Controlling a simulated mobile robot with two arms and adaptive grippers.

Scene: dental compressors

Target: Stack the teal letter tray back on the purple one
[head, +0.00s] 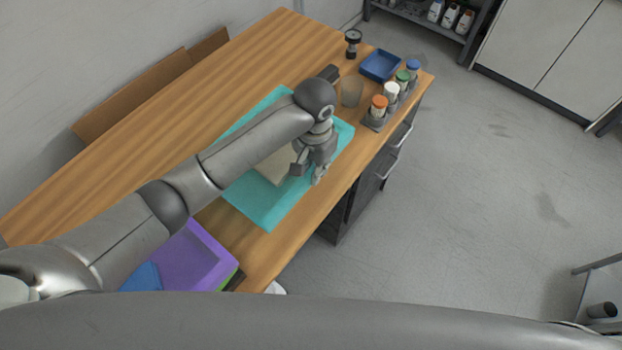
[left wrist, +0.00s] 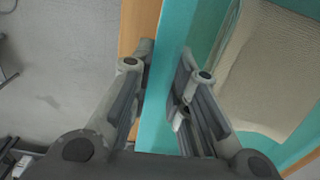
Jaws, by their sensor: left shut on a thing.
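The teal letter tray (head: 258,205) lies on the wooden table, beyond the purple one, with a beige flat item (head: 275,166) in it. My left gripper (head: 308,174) is at the tray's right-hand edge. In the left wrist view its fingers (left wrist: 164,75) stand on both sides of the teal tray's wall (left wrist: 172,40), shut on it. The purple letter tray (head: 190,262) is at the near end of the table, partly hidden by my left arm. A blue item (head: 143,277) shows in it, and a green edge (head: 234,279) shows beneath it. My right gripper is out of view.
Past the teal tray stand a translucent cup (head: 351,91), a rack with several capped bottles (head: 378,108), a blue tray (head: 379,65) and a dark stand (head: 352,42). Bare table (head: 130,150) lies left of the teal tray. Open floor is at right.

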